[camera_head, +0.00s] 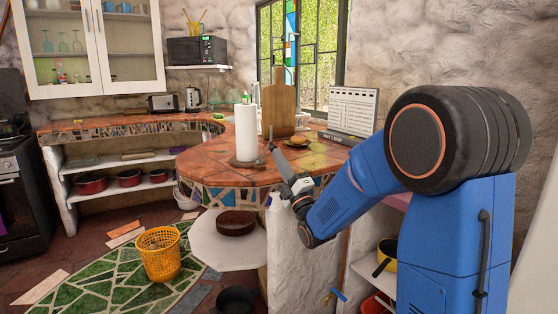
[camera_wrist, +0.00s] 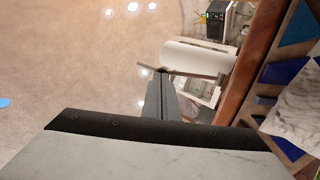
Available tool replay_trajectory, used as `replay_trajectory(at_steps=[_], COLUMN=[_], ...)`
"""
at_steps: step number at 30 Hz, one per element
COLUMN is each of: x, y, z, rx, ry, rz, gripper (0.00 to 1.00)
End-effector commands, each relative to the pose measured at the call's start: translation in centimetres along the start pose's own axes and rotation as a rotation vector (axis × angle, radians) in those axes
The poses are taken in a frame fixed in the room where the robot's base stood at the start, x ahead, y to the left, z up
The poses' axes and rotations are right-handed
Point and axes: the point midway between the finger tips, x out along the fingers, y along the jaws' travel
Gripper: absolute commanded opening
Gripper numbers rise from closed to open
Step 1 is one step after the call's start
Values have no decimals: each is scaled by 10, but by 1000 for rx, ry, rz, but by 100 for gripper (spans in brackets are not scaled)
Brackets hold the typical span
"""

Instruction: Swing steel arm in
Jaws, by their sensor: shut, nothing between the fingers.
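The white paper roll (camera_head: 246,132) stands upright on the rounded counter; it also shows in the wrist view (camera_wrist: 190,53), lying sideways in the picture. A thin steel arm (camera_head: 271,132) stands to the right of the roll in the head view. In the wrist view a slim bar (camera_wrist: 195,75), seemingly this steel arm, runs roughly along the roll. My gripper (camera_head: 270,147) is shut and empty, its tips at the steel arm. In the wrist view my gripper's tips (camera_wrist: 162,72) overlap the bar; I cannot tell whether they touch it.
The tiled counter (camera_head: 205,165) lies below my gripper. A round brown pan (camera_head: 236,223) sits on a lower white shelf. Open air lies left of the roll.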

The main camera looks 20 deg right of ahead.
Motion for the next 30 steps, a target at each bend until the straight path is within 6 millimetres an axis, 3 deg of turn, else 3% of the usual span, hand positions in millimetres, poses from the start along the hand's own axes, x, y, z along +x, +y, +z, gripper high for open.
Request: replay_trajectory(at_steps=[11, 30], x=[12, 68], y=[9, 23], z=[0, -1], rx=[-3, -8], ry=[1, 1], rz=[-80, -476], gripper=[0, 0])
